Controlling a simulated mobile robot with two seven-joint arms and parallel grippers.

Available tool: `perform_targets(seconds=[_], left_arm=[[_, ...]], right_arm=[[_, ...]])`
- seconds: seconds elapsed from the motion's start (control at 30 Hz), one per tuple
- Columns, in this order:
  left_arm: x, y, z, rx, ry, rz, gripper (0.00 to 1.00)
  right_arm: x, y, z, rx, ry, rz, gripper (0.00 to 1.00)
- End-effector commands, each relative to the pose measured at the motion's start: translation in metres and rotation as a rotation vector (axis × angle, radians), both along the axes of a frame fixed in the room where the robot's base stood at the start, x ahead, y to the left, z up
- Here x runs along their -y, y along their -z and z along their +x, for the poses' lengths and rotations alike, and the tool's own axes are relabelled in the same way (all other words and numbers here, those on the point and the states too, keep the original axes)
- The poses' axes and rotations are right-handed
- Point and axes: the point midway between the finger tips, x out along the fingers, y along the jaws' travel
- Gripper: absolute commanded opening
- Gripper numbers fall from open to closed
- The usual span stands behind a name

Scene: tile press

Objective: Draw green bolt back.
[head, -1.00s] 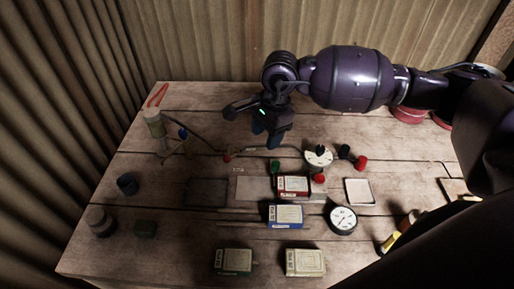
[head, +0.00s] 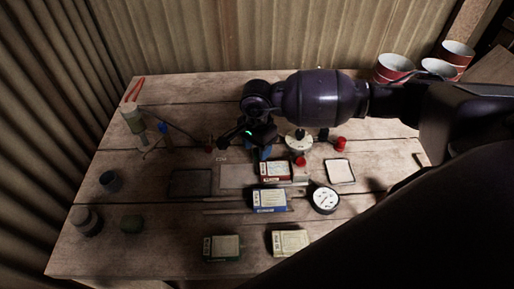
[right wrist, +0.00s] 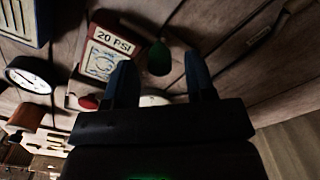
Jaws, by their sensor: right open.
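The green bolt's knob (right wrist: 159,58) shows in the right wrist view, dark green and rounded. It lies between the lines of my right gripper's two blue fingers (right wrist: 161,78), near their tips, with a gap on each side. I cannot tell how deep it sits between them. In the head view my right gripper (head: 264,153) points down over the press area, just left of a white round dial (head: 299,143), and hides the green knob. The gripper is open and empty. My left gripper is not in view.
A red-and-white box (head: 276,170), labelled 20 PSI in the wrist view, is close beside the gripper. A red knob (head: 340,144) is right of the dial. A blue box (head: 270,200) and a black-rimmed gauge (head: 325,200) stand nearer. Red cups (head: 394,68) are at the back right.

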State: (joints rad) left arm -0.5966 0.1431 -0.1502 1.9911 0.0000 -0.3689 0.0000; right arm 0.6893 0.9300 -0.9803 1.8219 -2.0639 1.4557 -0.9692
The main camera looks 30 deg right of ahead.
Motion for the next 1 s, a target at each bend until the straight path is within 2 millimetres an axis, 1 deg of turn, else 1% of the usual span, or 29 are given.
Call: perform_targets(seconds=[0.03, 0.17, 0.43, 0.47, 0.5, 0.77, 0.8, 1.0], left_arm=[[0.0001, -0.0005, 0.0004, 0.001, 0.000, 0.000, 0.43], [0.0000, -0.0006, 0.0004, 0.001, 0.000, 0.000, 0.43], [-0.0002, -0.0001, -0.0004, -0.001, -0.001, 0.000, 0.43], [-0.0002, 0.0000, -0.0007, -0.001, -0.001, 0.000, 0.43], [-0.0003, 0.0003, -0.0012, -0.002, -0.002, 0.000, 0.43], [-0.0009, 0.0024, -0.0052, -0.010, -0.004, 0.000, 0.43], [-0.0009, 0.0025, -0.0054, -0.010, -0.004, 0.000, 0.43], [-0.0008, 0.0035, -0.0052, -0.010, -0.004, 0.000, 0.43]], right_arm=[[-0.0003, 0.0043, -0.0005, -0.001, 0.000, 0.001, 0.50], [-0.0002, 0.0099, -0.0005, 0.000, -0.001, 0.001, 0.50], [-0.0001, 0.0110, -0.0003, 0.000, -0.001, 0.000, 0.50], [-0.0001, 0.0109, -0.0003, 0.000, -0.001, 0.000, 0.49], [-0.0001, 0.0109, -0.0003, 0.000, -0.001, 0.000, 0.43], [-0.0001, 0.0106, -0.0003, 0.000, -0.001, 0.000, 0.03], [-0.0001, 0.0106, -0.0003, 0.000, -0.001, 0.000, 0.00], [0.0005, 0.0108, 0.0008, 0.001, -0.001, 0.000, 0.00]])
